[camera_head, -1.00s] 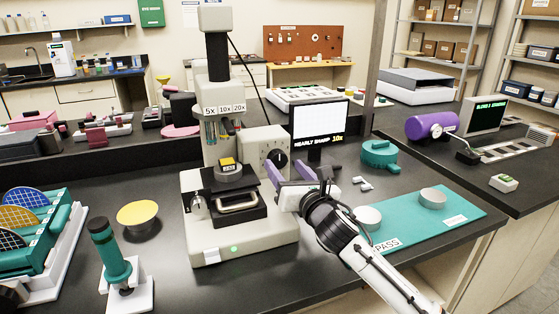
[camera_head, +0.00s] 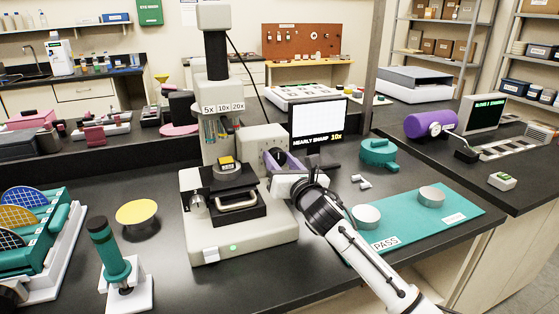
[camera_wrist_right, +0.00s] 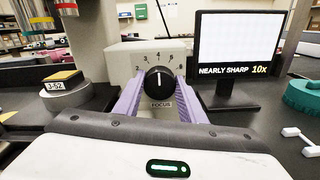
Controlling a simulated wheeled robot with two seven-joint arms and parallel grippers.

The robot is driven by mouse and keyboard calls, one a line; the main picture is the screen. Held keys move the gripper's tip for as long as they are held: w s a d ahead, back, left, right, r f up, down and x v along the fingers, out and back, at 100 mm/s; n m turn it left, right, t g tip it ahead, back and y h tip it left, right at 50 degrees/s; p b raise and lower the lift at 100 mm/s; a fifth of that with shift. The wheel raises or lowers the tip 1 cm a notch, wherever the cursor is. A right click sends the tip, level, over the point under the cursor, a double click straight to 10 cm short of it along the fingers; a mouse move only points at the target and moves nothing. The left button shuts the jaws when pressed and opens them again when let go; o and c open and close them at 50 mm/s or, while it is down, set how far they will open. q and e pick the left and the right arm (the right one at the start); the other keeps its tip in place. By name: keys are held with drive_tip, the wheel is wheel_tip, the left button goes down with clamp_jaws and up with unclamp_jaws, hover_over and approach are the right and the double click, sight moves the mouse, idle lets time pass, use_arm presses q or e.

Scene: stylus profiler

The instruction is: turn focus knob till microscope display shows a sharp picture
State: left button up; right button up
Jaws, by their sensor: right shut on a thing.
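The focus knob (camera_wrist_right: 159,79) is black with a white pointer line standing about upright on a numbered dial marked FOCUS. It sits on the cream knob box (camera_head: 255,142) at the right of the microscope (camera_head: 225,228). My right gripper (camera_head: 281,161) has its purple fingers on either side of the knob, shut on it; in the head view they hide most of it. The microscope display (camera_head: 318,118) reads NEARLY SHARP 10x under a pale screen with no clear detail; it also shows in the wrist view (camera_wrist_right: 238,43). My left gripper is out of view.
A teal mat (camera_head: 462,217) with metal discs lies right of my right arm. A teal round device (camera_head: 378,153) stands behind it. A yellow-topped disc (camera_head: 137,212) and a teal-handled tool (camera_head: 117,268) stand left of the microscope.

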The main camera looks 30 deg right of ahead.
drive_tip(key=shift+r+m+p, duration=0.1)
drive_tip(key=shift+m+p, duration=0.55)
drive_tip(key=shift+m, duration=0.25)
drive_tip(key=shift+d+m+p, duration=0.1)
drive_tip(key=shift+m+p, duration=0.6)
drive_tip(key=shift+m, duration=1.2)
drive_tip(key=o, duration=1)
drive_tip(key=shift+o, duration=0.2)
drive_tip(key=v, duration=1)
drive_tip(key=shift+s+b, duration=0.25)
drive_tip(key=shift+b, duration=0.1)
